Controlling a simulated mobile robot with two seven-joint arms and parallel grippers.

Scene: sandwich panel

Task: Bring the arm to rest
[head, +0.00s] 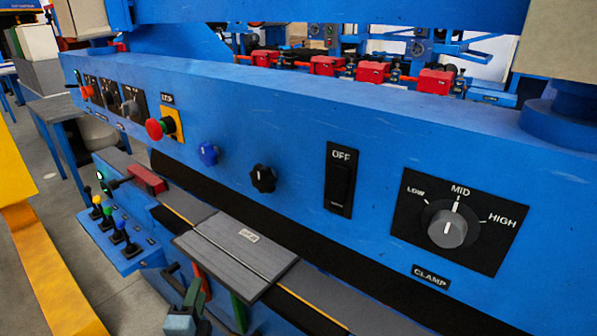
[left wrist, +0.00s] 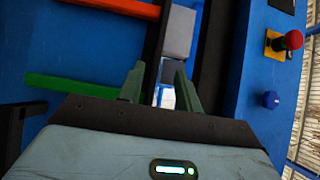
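My left gripper (head: 190,298) is low in the head view, in front of the blue machine panel (head: 290,130) and just below a grey hinged-looking plate (head: 238,247). In the left wrist view its two green fingers (left wrist: 160,88) stand apart with nothing held between them. Part of the gripper in the head view is dark and hard to make out. My right gripper is not in view.
The panel carries a clamp dial (head: 447,229) pointing at MID, an OFF switch (head: 340,180), black and blue knobs, and a red stop button (head: 154,129). A red bar (left wrist: 110,6) and green bar (left wrist: 75,86) lie close to the gripper. Small joysticks (head: 108,222) stand left.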

